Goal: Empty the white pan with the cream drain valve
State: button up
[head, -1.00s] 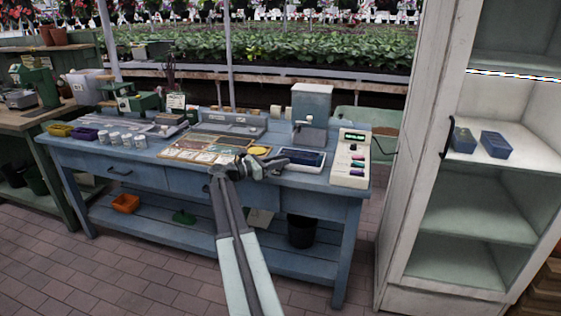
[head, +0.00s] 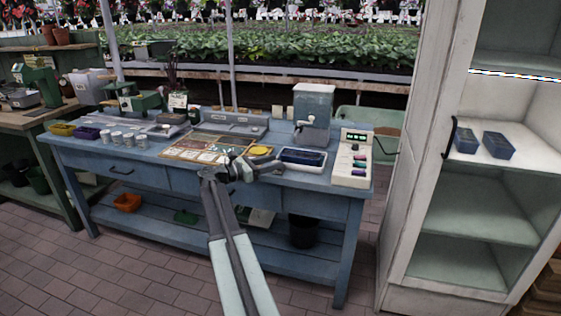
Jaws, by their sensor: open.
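A white-rimmed pan (head: 322,168) lies on the blue workbench, in front of a grey-blue dispenser box (head: 314,104). A dark blue shape fills most of the pan's inside; I cannot tell whether it is a tray or contents. I cannot make out a cream drain valve on it. My gripper (head: 257,164) is open, just left of the pan, over the front part of the bench. It appears apart from the pan, and I see nothing held in it.
A cream panel with coloured buttons (head: 351,165) stands right of the pan. A yellow round item (head: 261,150) and a brown-framed board (head: 205,147) lie to the left. A white cabinet (head: 420,150) holding blue trays (head: 498,145) stands at the right. Brick floor in front is clear.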

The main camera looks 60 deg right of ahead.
jog(key=v, duration=0.3)
jog(key=shift+w+a, duration=0.2)
jog(key=shift+a, duration=0.15)
